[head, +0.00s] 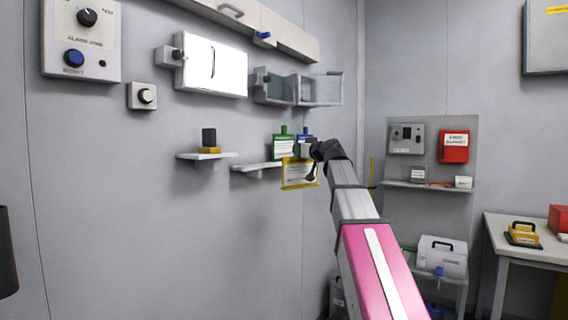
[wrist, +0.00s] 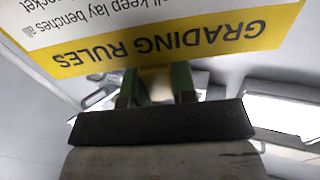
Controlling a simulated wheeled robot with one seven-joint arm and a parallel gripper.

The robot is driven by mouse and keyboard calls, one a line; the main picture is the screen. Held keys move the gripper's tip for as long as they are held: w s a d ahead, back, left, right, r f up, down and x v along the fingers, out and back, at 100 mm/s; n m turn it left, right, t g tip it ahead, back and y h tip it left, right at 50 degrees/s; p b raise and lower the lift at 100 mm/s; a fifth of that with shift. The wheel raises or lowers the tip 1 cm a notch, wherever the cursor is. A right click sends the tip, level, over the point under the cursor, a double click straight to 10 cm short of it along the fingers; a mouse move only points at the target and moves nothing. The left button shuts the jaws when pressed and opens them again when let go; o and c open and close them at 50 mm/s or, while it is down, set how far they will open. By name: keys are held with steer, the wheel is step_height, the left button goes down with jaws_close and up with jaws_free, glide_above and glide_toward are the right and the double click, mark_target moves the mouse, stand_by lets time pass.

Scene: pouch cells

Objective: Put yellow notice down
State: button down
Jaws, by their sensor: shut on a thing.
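The yellow notice (head: 299,173) is a card with a yellow border and a white printed middle. In the head view it hangs at my gripper (head: 312,156), in front of the left wall, close to the right end of a small shelf. In the wrist view the yellow notice (wrist: 170,42) fills the top, with "GRADING RULES" upside down. My gripper (wrist: 158,85) is shut on its yellow edge between two green fingers. The fingertips are partly hidden behind the notice.
A small wall shelf (head: 256,167) is beside the notice, with a green container (head: 284,146) and a blue container (head: 305,134) behind. Another shelf (head: 207,156) holds a dark block on a yellow base. Open wall boxes (head: 318,90) are above. A table (head: 530,232) stands at right.

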steer(key=s+a+r+n+g+y, duration=0.2)
steer(key=s+r, duration=0.1)
steer(key=r, duration=0.3)
steer(key=s+a+r+n+g+y, duration=0.2)
steer(key=s+r+y, duration=0.1)
steer(key=r, duration=0.3)
steer(key=x, duration=1.7)
steer(key=shift+w+f, duration=0.2)
steer(key=shift+w, duration=0.15)
steer(key=shift+f, duration=1.8)
steer(key=c, duration=0.9)
jaws_free()
steer(key=shift+c, duration=0.2)
glide_toward(248, 127)
steer(key=v, duration=0.5)
steer(key=shift+s+d+r, duration=0.25)
steer(key=shift+s+d, duration=0.05)
